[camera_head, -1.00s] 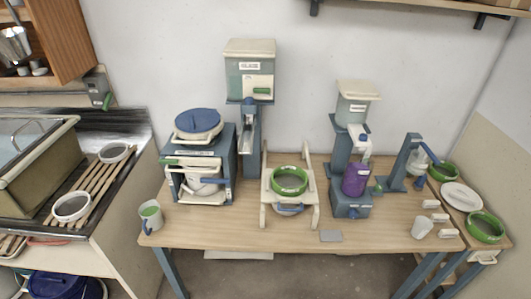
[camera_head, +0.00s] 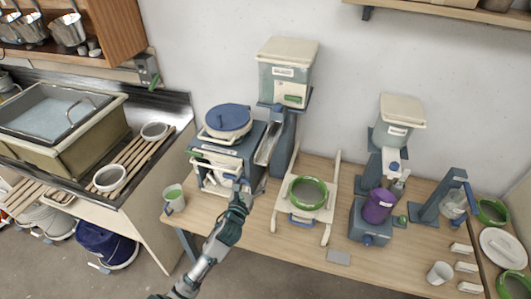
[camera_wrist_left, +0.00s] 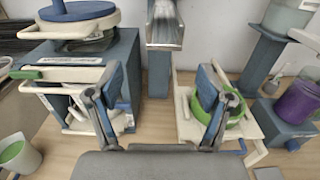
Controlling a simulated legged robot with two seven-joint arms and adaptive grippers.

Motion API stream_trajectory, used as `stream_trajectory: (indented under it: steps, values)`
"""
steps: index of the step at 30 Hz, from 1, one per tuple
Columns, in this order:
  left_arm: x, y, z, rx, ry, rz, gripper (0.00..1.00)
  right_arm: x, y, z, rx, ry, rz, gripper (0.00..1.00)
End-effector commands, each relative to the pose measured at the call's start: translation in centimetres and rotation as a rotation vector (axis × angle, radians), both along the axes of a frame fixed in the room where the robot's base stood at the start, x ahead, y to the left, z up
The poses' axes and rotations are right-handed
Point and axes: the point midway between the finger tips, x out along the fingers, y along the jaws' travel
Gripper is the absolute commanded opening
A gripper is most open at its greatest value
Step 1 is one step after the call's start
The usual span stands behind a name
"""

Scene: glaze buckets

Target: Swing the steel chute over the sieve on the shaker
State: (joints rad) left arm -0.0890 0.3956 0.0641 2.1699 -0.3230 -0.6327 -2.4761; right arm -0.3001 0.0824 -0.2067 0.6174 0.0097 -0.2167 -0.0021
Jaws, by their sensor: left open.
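The steel chute (camera_head: 267,146) hangs on the blue post below the pale green hopper, left of the sieve. It also shows in the left wrist view (camera_wrist_left: 165,27) at top centre, beyond my fingers. The green-rimmed sieve (camera_head: 309,193) sits on the cream-framed shaker (camera_head: 281,207); the chute's end is not over it. In the left wrist view the sieve (camera_wrist_left: 232,112) is partly behind my right-hand finger. My left gripper (camera_head: 241,187) is open and empty, in front of the chute and left of the shaker. My right gripper is not in view.
A blue-lidded machine (camera_head: 228,122) with cream handles stands close left of my gripper. A green-filled mug (camera_head: 174,198) is at the table's left end. The hopper (camera_head: 285,72) tops the post. A purple container (camera_head: 378,205) on a blue stand is right of the shaker.

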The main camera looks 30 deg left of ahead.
Motion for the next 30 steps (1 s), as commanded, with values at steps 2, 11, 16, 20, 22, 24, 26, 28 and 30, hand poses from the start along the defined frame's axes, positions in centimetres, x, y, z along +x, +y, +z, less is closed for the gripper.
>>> stream_trajectory:
  steps: [2, 11, 16, 20, 22, 24, 26, 28, 30]
  values:
    - [2.1, 0.4, 0.4, -0.002, -0.003, 0.001, 0.79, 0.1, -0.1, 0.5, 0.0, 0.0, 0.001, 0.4]
    - [8.8, 2.3, 0.2, -0.008, 0.0, 0.001, 0.79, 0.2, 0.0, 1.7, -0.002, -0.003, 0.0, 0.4]
    - [11.3, 3.0, 0.1, -0.008, -0.001, 0.0, 0.79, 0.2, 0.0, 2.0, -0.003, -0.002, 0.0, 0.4]
    - [12.4, 3.2, 0.1, -0.005, 0.0, 0.0, 0.79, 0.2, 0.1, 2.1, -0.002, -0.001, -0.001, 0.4]
    - [12.6, 3.2, 0.0, -0.005, 0.0, 0.0, 0.79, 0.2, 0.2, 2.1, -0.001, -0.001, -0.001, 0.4]
    - [12.7, 3.2, 0.0, -0.004, 0.001, 0.0, 0.79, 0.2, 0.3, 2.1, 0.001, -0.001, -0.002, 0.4]
    - [12.8, 3.1, 0.0, -0.004, 0.001, 0.0, 0.79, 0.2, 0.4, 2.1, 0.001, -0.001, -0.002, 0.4]
    - [12.8, 3.0, 0.0, -0.003, 0.001, 0.0, 0.79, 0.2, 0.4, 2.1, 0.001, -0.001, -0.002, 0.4]
    - [12.8, 3.0, 0.0, -0.003, 0.001, 0.0, 0.77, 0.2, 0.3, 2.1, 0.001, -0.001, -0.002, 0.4]
